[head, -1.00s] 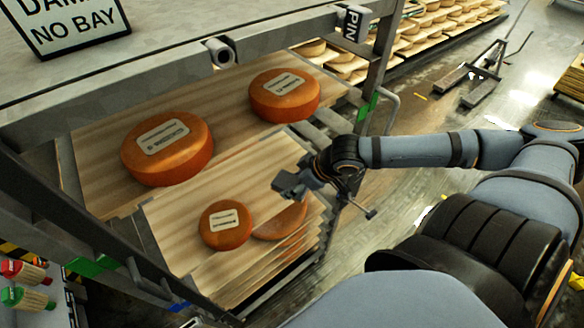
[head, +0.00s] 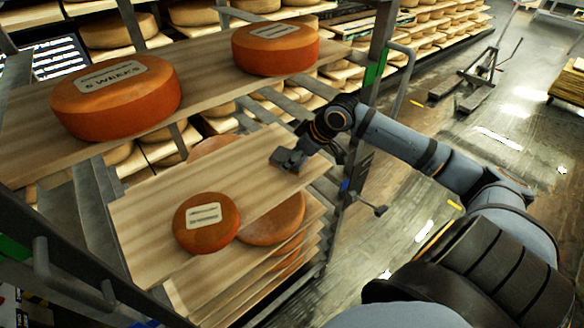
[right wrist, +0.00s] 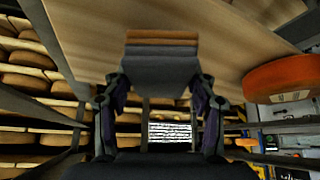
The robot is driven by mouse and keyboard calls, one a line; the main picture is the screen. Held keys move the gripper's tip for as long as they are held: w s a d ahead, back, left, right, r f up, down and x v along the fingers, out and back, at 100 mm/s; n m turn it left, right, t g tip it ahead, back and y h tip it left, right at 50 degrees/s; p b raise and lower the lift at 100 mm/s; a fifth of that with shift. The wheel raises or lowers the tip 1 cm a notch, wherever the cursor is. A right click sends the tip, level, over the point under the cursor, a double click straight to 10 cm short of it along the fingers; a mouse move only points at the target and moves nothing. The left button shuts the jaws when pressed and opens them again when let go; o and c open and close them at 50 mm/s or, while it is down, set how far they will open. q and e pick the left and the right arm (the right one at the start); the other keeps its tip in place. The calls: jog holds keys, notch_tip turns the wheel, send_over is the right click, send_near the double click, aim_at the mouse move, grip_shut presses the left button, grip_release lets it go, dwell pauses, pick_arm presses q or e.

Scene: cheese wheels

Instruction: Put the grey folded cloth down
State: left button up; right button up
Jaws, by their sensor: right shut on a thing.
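The grey folded cloth (head: 285,160) is a small flat bundle at the tip of my right gripper (head: 300,154), over the right part of a pale wooden board. In the right wrist view the cloth (right wrist: 160,72) sits between the fingers of the right gripper (right wrist: 160,95), which is shut on it; brown layered edges show at its far end. The wooden board (right wrist: 215,40) lies beyond it. I cannot tell whether cloth and board touch. My left gripper is not in view.
A small orange cheese wheel (head: 206,223) rests on the board (head: 150,205), left of the cloth. Another wheel (head: 272,220) lies on a board below. Two bigger wheels (head: 115,97) (head: 275,48) sit on the upper board. A rack post (head: 372,60) stands behind my right arm.

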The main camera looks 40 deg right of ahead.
jog(key=shift+w+d+f, duration=0.1)
jog(key=shift+w+f, duration=0.1)
jog(key=shift+f, duration=1.65)
jog(key=shift+f, duration=0.1)
jog(key=o, duration=1.1)
